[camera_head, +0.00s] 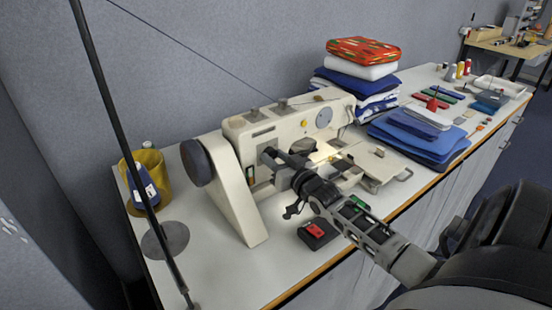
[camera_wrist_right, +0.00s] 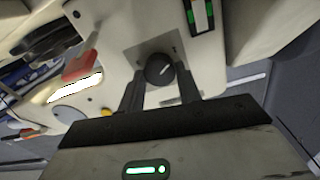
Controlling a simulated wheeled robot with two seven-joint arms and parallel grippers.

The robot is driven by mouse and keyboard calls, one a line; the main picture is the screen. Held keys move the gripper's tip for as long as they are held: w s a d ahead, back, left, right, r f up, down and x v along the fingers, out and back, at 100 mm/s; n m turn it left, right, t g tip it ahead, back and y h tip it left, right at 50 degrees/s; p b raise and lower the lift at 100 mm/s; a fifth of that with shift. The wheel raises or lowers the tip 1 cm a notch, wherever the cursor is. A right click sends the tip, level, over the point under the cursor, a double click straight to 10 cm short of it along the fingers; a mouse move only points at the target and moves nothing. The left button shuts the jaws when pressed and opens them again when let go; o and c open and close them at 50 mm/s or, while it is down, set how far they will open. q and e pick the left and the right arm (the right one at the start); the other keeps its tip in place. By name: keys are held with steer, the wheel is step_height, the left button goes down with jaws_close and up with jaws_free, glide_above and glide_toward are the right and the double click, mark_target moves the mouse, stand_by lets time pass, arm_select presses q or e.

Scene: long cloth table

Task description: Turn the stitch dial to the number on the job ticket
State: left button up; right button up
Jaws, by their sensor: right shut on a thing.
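The cream sewing machine (camera_head: 235,205) stands on the long table. In the right wrist view, the round black stitch dial (camera_wrist_right: 158,69) sits on a grey plate and bears a short white mark. My right gripper (camera_wrist_right: 160,85) is shut on the dial, one finger on each side. In the head view the right gripper (camera_head: 272,158) reaches the machine's near side and hides the dial. I cannot read any numbers around the dial. I cannot make out a job ticket with a readable number. My left gripper is not in view.
A yellow container (camera_head: 152,168) stands at the table's left end. A black box with a red top (camera_head: 317,231) lies below my right arm. Folded cloths (camera_head: 420,135) and a fabric stack (camera_head: 358,75) are to the right. A thin dark pole (camera_head: 120,135) rises at left.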

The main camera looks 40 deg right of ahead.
steer(key=shift+f, duration=0.1)
steer(key=o, duration=1)
steer(key=shift+s, duration=0.1)
steer(key=s+a+b, duration=0.1)
steer(key=s+a, duration=0.1)
steer(key=s, duration=1.3)
steer(key=shift+s, duration=0.35)
